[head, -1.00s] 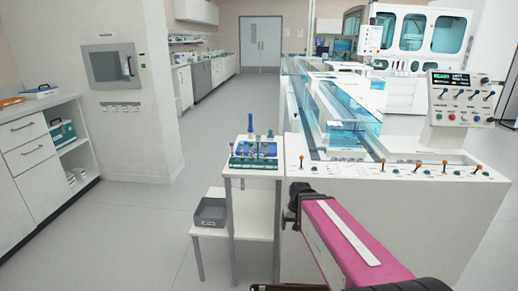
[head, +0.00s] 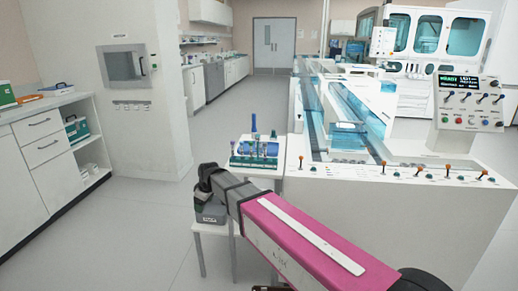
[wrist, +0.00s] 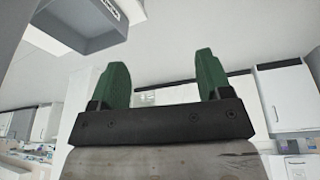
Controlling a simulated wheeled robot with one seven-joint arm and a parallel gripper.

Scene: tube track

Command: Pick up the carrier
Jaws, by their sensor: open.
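A rack with several upright tubes (head: 254,155), blue and green at the base, stands on a small white side table left of the track machine. A taller blue piece (head: 254,124) rises at its back. I cannot tell for sure which of these is the carrier. My gripper shows in the wrist view with its two green fingers (wrist: 163,74) wide apart and nothing between them. In the head view my arm reaches left across the front of the side table, below and nearer than the rack. The fingers cannot be made out there.
The track machine (head: 390,215) bounds the right. Drawers (head: 45,160) stand at left.

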